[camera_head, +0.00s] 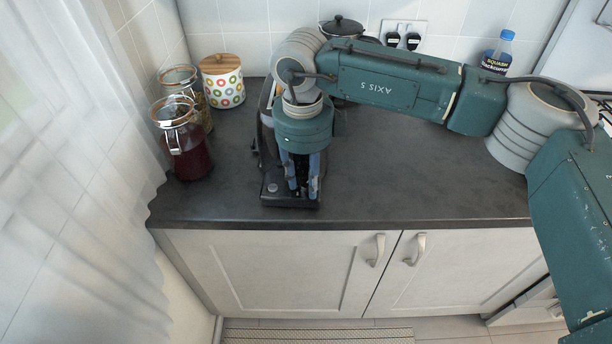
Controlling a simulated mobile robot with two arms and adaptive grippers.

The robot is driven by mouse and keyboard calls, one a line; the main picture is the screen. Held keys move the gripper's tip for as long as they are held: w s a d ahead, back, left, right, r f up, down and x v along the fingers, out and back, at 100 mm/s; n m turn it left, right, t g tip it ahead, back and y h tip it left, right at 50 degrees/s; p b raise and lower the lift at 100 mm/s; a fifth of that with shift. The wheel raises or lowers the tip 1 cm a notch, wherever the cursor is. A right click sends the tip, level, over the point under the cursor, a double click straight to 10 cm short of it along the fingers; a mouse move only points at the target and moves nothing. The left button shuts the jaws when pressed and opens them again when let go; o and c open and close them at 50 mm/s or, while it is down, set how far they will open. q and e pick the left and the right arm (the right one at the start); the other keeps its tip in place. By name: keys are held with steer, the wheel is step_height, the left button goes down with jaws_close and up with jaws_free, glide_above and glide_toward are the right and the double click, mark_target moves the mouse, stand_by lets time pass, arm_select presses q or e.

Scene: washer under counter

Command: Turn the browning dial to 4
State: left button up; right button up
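A dark appliance (267,150), which I take to be the toaster, stands on the counter, mostly hidden behind my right arm and gripper. Its low black front reaches towards the counter's front edge. A small round silvery knob (272,187) shows on that front, left of my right gripper (302,189); I cannot read any number on it. My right gripper points down over the front of the appliance. Its two fingers stand apart with a dark gap between them, and I cannot tell whether they touch anything. My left gripper is not in view.
Glass jars (185,150) and a dotted canister (222,82) stand on the left. A dark lidded pot (342,28) and a labelled bottle (498,52) stand at the back. The dark counter (420,180) is clear on the right, below my arm.

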mark_target(305, 186)
step_height(305, 186, up, 12)
steer(key=shift+s+a, duration=0.2)
steer(key=shift+s, duration=0.1)
stand_by(0.4)
